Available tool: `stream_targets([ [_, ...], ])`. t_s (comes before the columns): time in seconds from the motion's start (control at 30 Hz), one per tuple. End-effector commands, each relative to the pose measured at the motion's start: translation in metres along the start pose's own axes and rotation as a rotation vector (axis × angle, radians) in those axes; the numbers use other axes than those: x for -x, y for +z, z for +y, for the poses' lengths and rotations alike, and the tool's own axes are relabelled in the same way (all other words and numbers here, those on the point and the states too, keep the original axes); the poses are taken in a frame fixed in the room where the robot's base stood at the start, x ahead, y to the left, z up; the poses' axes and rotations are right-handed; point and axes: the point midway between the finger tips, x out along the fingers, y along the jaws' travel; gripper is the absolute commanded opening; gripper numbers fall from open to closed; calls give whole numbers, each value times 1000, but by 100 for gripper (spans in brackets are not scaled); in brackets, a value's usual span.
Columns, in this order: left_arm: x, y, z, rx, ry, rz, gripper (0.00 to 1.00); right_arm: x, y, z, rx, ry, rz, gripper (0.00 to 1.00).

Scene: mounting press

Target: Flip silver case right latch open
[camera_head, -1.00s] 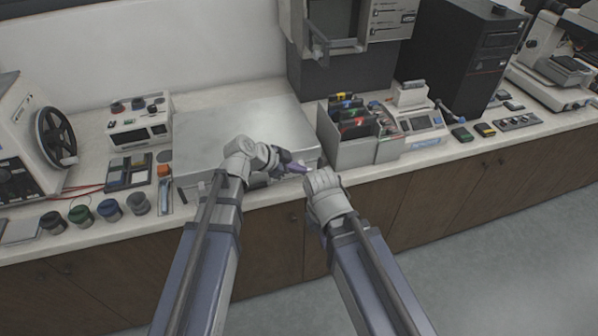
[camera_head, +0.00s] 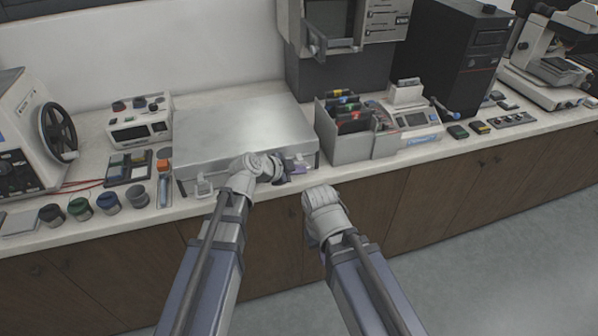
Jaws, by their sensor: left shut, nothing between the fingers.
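The silver case (camera_head: 245,122) lies closed and flat on the counter, its front side facing me. Its left latch (camera_head: 203,184) shows on the front, left of my left arm. My left gripper (camera_head: 297,168) is shut and empty, its purple-grey fingers at the right part of the case's front. The right latch is mostly hidden by these fingers; I cannot tell whether they touch it or how it stands. My right wrist (camera_head: 322,203) is in front of the counter edge, right of the left gripper; the right fingers are hidden.
A grey bin with coloured folders (camera_head: 348,150) stands close to the case's right. Left of the case are a white control box (camera_head: 140,128), a small dark tray (camera_head: 128,168) and several jars (camera_head: 108,203). The counter's front edge runs just before the case.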

Motion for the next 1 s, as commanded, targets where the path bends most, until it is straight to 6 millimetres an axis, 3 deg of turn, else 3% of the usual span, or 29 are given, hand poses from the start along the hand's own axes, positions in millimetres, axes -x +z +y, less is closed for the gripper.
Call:
stream_targets([
  [0.27, -6, 6, 12, -67, -68, -1, 0, -22, -1, -2, 0, 0, 0, 0],
  [1.0, -8, 8, -6, -63, -64, -1, 0, -14, -1, -1, 0, 0, 0, 0],
])
